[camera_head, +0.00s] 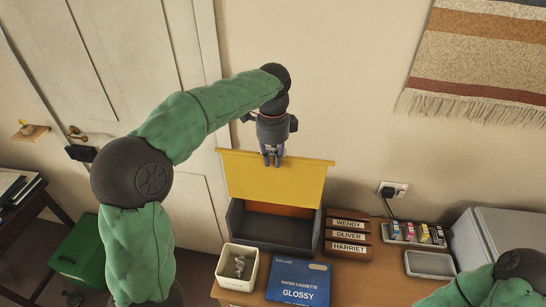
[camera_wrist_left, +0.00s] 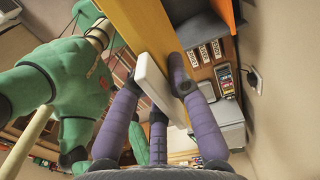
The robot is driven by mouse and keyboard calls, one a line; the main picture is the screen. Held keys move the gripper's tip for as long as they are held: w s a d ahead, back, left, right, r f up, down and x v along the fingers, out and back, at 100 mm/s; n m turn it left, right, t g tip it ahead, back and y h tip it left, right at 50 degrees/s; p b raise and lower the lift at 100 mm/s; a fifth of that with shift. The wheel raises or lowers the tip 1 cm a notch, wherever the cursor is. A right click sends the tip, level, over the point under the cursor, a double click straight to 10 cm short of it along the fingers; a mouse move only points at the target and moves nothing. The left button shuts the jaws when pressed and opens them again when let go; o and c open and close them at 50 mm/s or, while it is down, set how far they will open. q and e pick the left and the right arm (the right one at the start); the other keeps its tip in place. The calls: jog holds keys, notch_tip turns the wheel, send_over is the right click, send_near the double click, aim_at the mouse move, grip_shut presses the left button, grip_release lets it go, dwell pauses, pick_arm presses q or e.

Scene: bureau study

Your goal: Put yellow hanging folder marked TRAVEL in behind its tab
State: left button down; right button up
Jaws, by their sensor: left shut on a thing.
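The yellow hanging folder (camera_head: 275,183) is upright, its broad face toward the head camera and its top bar level. My left gripper (camera_head: 272,160) is shut on its top edge near the middle. The folder is over the rear of a dark grey file box (camera_head: 268,232); I cannot tell whether its lower edge is inside. In the left wrist view the folder (camera_wrist_left: 150,25) runs between the fingers of my left gripper (camera_wrist_left: 160,90), with a white tab (camera_wrist_left: 154,80) beside it. No TRAVEL lettering is readable. My right gripper is not in view.
A white box (camera_head: 237,268) and a blue GLOSSY paper box (camera_head: 299,282) stand in front of the file box. Wooden name plates (camera_head: 347,237), a tray of small coloured items (camera_head: 415,233) and an empty grey tray (camera_head: 430,264) are to the right. The wall is close behind.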

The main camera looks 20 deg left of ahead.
pick_arm(q)
jog(key=s+d+b, duration=0.1)
jog(key=s+d, duration=0.3)
jog(key=s, duration=1.1)
jog(key=s+d+b, duration=0.1)
jog(key=s+d, duration=0.3)
jog(key=s, duration=1.1)
jog(key=shift+s+b, duration=0.35)
jog(key=shift+b, duration=0.05)
dwell(0.5)
